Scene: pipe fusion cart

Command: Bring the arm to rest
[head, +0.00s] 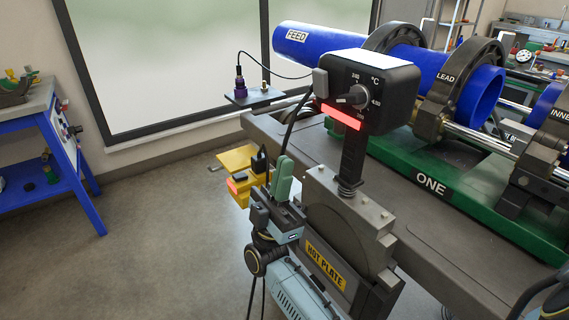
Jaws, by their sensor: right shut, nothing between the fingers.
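My right gripper (277,208) is low at the centre of the head view, beside the hot plate's stand. My left gripper is not in view.
The hot plate (325,263) stands close to my gripper, with its black control box (374,90) above. A yellow socket box (238,188) is to the left. The cart (428,225) carries a blue FEED pipe (335,48) in clamps. Floor lies clear toward the blue bench (85,200).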

